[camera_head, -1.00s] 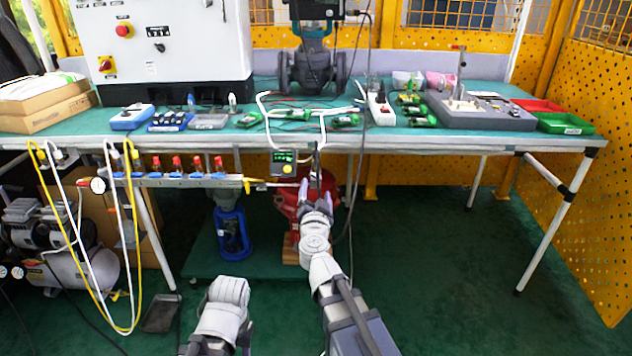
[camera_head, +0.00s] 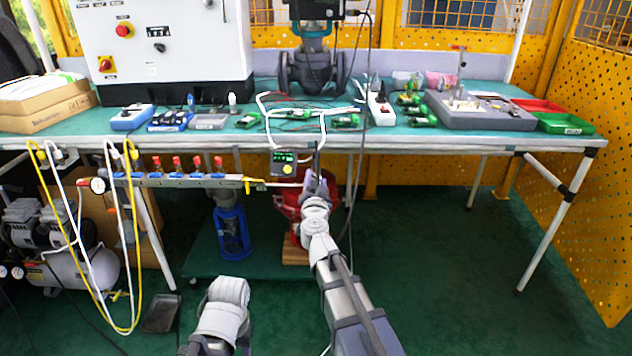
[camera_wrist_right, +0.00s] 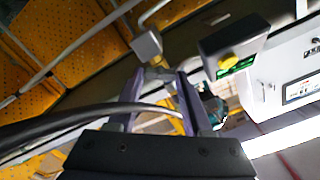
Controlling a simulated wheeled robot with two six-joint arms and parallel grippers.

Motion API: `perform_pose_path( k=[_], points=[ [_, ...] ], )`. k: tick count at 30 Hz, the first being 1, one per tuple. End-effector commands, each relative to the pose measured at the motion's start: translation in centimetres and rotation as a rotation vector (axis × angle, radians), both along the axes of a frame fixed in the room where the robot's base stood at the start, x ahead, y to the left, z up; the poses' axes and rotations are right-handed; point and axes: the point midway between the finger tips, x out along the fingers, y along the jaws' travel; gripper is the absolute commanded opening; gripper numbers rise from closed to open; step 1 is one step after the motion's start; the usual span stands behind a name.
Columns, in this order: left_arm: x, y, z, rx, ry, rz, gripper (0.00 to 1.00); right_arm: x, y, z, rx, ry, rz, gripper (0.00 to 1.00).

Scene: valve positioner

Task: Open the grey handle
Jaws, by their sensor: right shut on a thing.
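My right gripper (camera_head: 317,178) is at the front edge of the workbench, just right of a small black box with a green display (camera_head: 284,162). In the right wrist view its two purple-grey fingers (camera_wrist_right: 160,78) close on a small light-grey piece, which I take to be the grey handle (camera_wrist_right: 158,72). It sits beneath a grey block (camera_wrist_right: 147,44) on a pipe. The fingers hide most of the handle, and its angle cannot be made out. In the head view the handle is too small and covered to tell. My left arm shows at the bottom, its gripper out of view.
A manifold with several red-topped valves (camera_head: 190,172) runs along the bench front to the left. A red valve body (camera_head: 291,203) and a blue one (camera_head: 232,232) stand below. A black cable (camera_wrist_right: 70,122) crosses the right wrist view. Floor to the right is clear.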

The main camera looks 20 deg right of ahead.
Motion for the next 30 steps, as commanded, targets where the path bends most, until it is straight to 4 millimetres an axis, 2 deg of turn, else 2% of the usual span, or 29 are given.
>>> perform_pose_path(
  k=[1,11,22,30],
  points=[
    [0.0,0.0,0.0,0.0,0.0,0.0,0.5,-0.01,-0.01,-0.01,0.0,0.0,0.0,0.38],
    [0.0,0.0,0.0,0.0,0.0,0.0,0.5,-0.01,-0.01,-0.01,0.0,0.0,0.0,0.01],
    [0.0,0.0,-0.01,0.0,0.0,0.0,0.5,-0.03,-0.02,-0.02,0.047,-0.014,0.0,0.0],
    [0.0,0.0,-0.04,0.0,0.0,0.0,0.5,-0.04,-0.06,-0.05,0.23,-0.066,-0.001,0.0]
  ],
)
